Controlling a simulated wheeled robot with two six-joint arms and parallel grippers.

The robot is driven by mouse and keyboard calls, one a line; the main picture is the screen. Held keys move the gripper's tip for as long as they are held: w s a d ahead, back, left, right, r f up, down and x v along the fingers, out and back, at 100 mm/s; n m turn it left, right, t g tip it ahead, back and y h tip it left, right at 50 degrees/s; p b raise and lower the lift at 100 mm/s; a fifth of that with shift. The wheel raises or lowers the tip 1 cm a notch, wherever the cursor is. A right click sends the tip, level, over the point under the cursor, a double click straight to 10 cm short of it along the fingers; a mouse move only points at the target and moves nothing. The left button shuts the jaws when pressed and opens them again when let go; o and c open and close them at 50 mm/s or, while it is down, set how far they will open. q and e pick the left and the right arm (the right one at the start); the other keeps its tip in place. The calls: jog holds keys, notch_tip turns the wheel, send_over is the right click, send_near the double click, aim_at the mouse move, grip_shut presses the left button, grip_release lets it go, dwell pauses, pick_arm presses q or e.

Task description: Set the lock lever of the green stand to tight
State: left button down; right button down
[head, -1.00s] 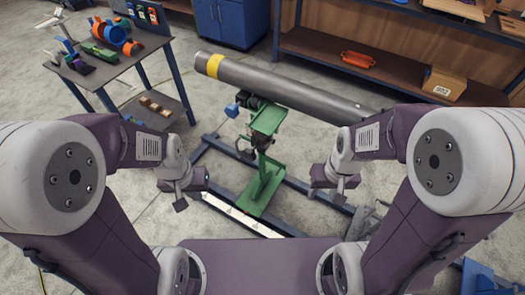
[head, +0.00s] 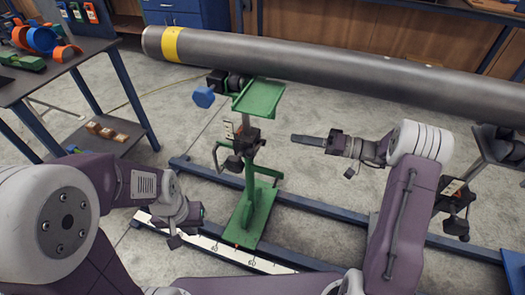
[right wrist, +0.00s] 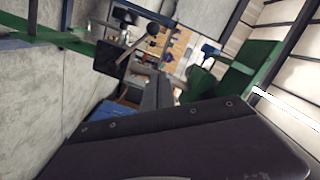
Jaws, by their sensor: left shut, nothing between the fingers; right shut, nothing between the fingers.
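The green stand (head: 246,215) stands left of centre in the head view, with its top plate (head: 260,98) under the pipe (head: 330,65). A dark clamp block (head: 247,137) sits on its post. In the right wrist view a thin lever with a dark ball knob (right wrist: 153,29) sticks out from the dark block (right wrist: 108,58); its setting I cannot tell. My right gripper (head: 294,138) is shut and empty, pointing left at the stand's clamp from the right, apart from it in the head view. My left gripper (head: 176,242) is shut and empty, low and left of the stand.
A blue knob (head: 204,97) sits beside the stand's top. Blue floor rails (head: 330,212) and a white scale strip (head: 225,256) run past its base. A second, dark stand (head: 470,185) is at the right. A tool table (head: 65,68) stands at the left.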

jog(key=shift+a, duration=0.15)
jog(key=b, duration=0.2)
send_over(256, 147)
jog(key=d, duration=0.4)
jog(key=shift+s+a+f+b, duration=0.4)
jog(key=shift+s+a+f, duration=0.2)
jog(key=shift+s, duration=0.25)
jog(key=shift+s+a+f+b, duration=0.35)
jog(key=shift+s+a+f, duration=0.1)
jog(key=shift+s+f, duration=0.3)
